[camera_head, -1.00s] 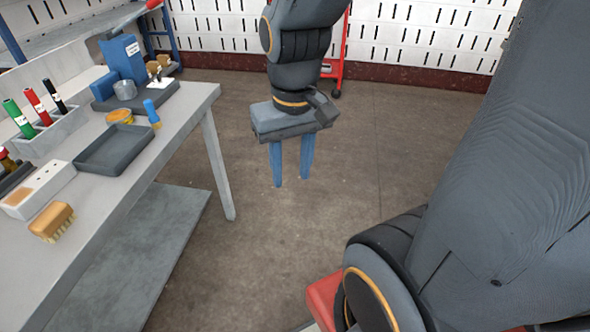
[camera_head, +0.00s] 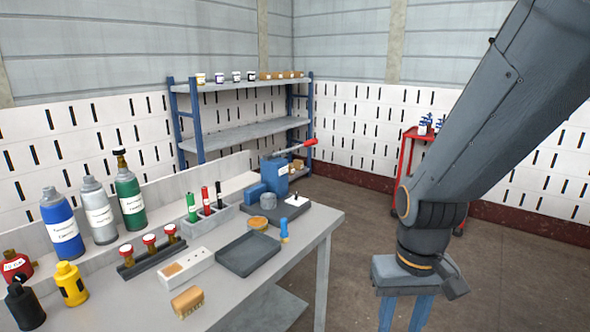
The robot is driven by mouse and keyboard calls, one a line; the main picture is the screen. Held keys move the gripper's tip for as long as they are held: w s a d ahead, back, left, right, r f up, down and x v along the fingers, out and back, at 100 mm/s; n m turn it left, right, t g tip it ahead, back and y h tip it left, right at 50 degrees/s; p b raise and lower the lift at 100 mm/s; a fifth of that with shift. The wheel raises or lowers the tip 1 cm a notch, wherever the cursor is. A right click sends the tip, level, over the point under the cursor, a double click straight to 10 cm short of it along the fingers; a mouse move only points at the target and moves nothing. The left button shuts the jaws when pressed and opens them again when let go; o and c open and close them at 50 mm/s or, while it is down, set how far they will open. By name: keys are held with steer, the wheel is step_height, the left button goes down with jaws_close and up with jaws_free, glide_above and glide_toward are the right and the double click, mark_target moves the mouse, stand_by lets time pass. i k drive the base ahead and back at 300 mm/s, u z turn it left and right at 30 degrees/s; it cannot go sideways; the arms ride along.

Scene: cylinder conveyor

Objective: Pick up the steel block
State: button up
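My gripper (camera_head: 403,312) hangs over the floor to the right of the workbench (camera_head: 322,232). Its two blue fingers point down and stand apart, with nothing seen between them; their tips are cut off by the lower picture edge. I cannot tell for sure which thing is the steel block. A pale grey block with small holes and a brown patch (camera_head: 198,259) lies on the bench beside an empty dark tray (camera_head: 262,264). A grey round piece (camera_head: 268,201) stands by the blue press (camera_head: 274,175). My gripper touches none of these.
A shelf (camera_head: 245,135) stands behind. A red cart (camera_head: 408,165) stands beyond my arm. Open floor lies right of the bench.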

mark_target(172, 274)
steer(key=u, duration=1.4)
steer(key=i, duration=1.2)
steer(key=z, duration=0.25)
